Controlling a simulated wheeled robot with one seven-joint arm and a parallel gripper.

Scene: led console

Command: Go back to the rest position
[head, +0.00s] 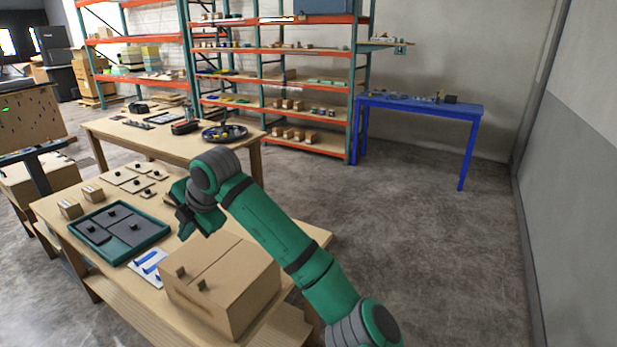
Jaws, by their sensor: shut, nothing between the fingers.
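My gripper (186,219) is at the end of my green and grey arm, which reaches in from the lower right over the near wooden table (60,205). The gripper is dark, small in the picture and shut, with nothing held. It is above the table, right of the teal tray and behind the wooden box; its exact height cannot be told. The teal tray (83,226) holds dark grey panels with black knobs. The wooden box (225,285) has small knobs on its top.
A white card with blue bars (150,265) lies between tray and box. Small wooden blocks (70,208) and knobbed plates (137,184) lie behind the tray. A second table (200,150), shelves (300,102) and a blue table (425,107) stand farther back. The floor at right is clear.

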